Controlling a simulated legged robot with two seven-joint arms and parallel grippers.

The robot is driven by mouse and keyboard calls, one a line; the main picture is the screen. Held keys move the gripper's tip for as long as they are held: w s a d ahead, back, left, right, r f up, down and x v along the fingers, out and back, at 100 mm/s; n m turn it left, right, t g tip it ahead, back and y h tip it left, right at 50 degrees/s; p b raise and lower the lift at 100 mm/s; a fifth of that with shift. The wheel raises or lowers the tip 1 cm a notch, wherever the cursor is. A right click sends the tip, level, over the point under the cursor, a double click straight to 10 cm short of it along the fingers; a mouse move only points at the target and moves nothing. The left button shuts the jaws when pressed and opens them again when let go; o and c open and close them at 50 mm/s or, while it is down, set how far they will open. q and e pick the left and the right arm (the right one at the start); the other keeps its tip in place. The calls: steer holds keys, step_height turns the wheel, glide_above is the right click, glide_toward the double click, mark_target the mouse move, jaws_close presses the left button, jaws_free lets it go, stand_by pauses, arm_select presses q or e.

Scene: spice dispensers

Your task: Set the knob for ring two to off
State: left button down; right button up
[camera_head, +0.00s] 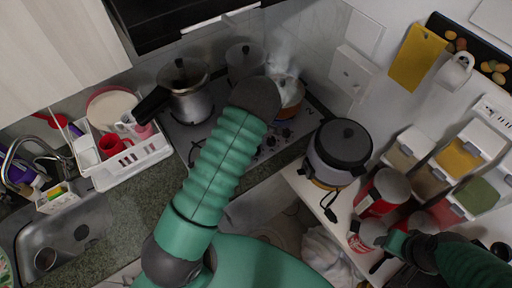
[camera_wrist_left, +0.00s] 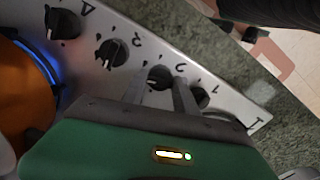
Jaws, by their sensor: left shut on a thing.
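The stove (camera_head: 188,143) carries a row of black knobs along its front panel. In the left wrist view the labels appear upside down, and the ring two knob (camera_wrist_left: 158,76) is the one beside the "2" mark. My left gripper (camera_wrist_left: 160,92) has one finger on each side of this knob and is shut on it. In the head view my left forearm hides the gripper's fingers and part of the panel. My right gripper (camera_head: 378,246) is at the lower right, by the red cans; its finger opening is unclear.
Neighbouring knobs (camera_wrist_left: 198,97) and (camera_wrist_left: 111,53) sit close on both sides. A blue flame glows around an orange pot (camera_wrist_left: 18,95), which steams in the head view (camera_head: 290,93).

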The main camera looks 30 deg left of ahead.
arm_select(q)
steer(key=n, duration=0.3)
steer(key=shift+w+n, duration=0.1)
steer(key=shift+n, duration=0.2)
steer(key=n, duration=0.3)
steer(key=shift+n, duration=0.3)
steer(key=n, duration=0.3)
steer(key=shift+n+p, duration=0.3)
steer(key=shift+p, duration=0.05)
steer(key=shift+n, duration=1.9)
steer(key=c, duration=1.2)
jaws_free()
steer(key=shift+c, duration=0.2)
steer(key=shift+o, duration=1.4)
